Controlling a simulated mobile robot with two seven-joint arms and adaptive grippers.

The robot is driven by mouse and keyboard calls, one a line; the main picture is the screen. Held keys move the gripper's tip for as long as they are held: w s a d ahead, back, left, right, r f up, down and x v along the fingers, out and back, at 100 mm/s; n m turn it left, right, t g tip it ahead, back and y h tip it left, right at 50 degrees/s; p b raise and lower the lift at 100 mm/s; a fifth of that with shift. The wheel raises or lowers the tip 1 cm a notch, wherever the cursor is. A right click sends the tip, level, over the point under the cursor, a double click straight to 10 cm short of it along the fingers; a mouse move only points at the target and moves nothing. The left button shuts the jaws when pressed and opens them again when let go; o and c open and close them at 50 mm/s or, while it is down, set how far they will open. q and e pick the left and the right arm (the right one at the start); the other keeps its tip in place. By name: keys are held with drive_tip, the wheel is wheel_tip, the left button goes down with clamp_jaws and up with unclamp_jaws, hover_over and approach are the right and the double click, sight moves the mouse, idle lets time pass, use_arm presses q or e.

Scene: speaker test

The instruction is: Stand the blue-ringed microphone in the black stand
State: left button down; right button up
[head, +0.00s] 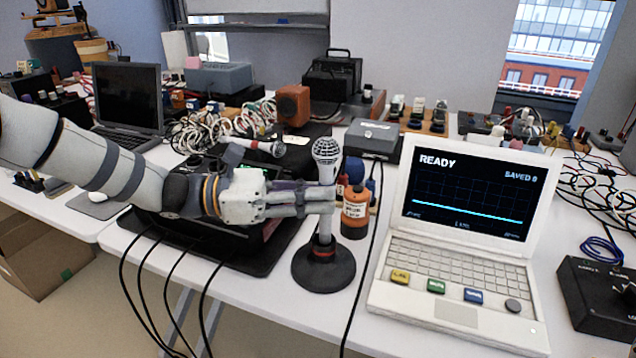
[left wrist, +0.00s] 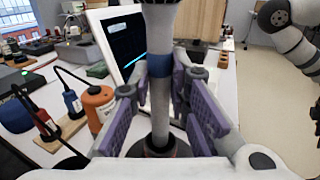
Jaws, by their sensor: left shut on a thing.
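The blue-ringed microphone (head: 326,160) is upright, its pale mesh head above my fingers. Its blue ring shows on the grey handle (left wrist: 160,66) in the left wrist view; in the head view the fingers hide it. My left gripper (head: 318,201) is shut on the handle, and its purple pads (left wrist: 160,100) flank it in the wrist view. The black stand (head: 323,274) has a round base and a red-ringed socket, directly below the microphone. The handle's lower end meets the socket; I cannot tell whether it is fully seated. My right gripper is not in view.
An orange bottle (head: 355,212) stands just right of the microphone. A white laptop (head: 459,245) is further right. Another microphone (head: 258,147) lies behind my left arm. Black cables (head: 357,290) hang over the front edge. Bare table shows between the stand and laptop.

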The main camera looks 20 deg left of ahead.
use_arm(q)
drive_tip(key=shift+f+b, duration=0.75)
drive_tip(key=shift+f, duration=1.35)
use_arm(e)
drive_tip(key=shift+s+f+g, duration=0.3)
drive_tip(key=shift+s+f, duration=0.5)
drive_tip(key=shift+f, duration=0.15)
use_arm(q)
drive_tip(key=shift+f, duration=0.5)
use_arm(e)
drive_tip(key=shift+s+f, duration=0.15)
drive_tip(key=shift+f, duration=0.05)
use_arm(q)
drive_tip(key=c, duration=1.4)
unclamp_jaws()
drive_tip(key=shift+c, duration=0.2)
drive_tip(key=shift+a, duration=0.1)
drive_tip(key=shift+r, duration=0.1)
